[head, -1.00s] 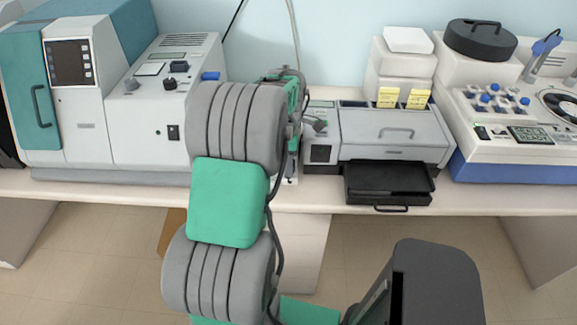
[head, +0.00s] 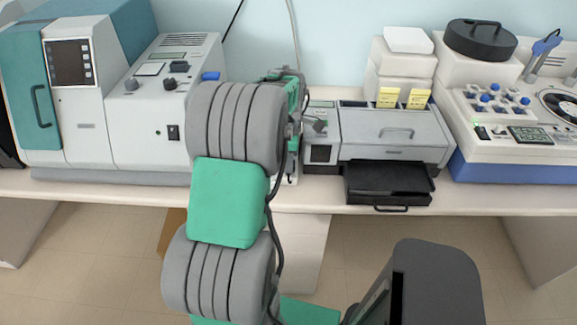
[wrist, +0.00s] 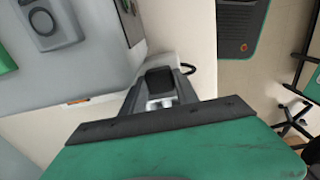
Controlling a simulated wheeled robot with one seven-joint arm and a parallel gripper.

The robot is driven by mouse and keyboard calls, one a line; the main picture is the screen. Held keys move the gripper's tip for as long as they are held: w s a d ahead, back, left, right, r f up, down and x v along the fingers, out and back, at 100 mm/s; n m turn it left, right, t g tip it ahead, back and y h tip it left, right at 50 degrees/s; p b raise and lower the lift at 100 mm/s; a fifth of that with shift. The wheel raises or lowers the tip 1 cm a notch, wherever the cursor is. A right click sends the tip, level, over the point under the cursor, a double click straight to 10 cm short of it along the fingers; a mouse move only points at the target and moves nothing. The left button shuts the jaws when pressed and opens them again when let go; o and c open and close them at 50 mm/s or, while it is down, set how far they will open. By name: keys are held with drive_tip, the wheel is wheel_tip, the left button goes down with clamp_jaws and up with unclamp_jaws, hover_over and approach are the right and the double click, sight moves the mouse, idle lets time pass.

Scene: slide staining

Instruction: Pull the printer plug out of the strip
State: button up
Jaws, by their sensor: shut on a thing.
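In the wrist view my gripper (wrist: 160,98) is shut on a dark, block-shaped plug (wrist: 160,80). A short black cord (wrist: 188,68) curves beside it. A pale block lies just behind the plug; I cannot tell whether it is the strip, or whether the plug is still seated. In the head view my own arm hides the gripper, the plug and the strip. The grey printer-like machine (head: 395,135), with a black front tray (head: 388,183), stands on the bench just right of my arm.
A large grey and teal machine (head: 90,95) stands left of my arm. A white and blue device (head: 520,125) stands at the right. White boxes (head: 403,70) are stacked behind the grey machine. The bench's front edge (head: 480,200) is mostly clear.

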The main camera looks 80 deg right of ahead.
drive_tip(key=shift+r, duration=0.1)
clamp_jaws()
drive_tip(key=shift+r+p, duration=1.9)
drive_tip(key=shift+r, duration=1.05)
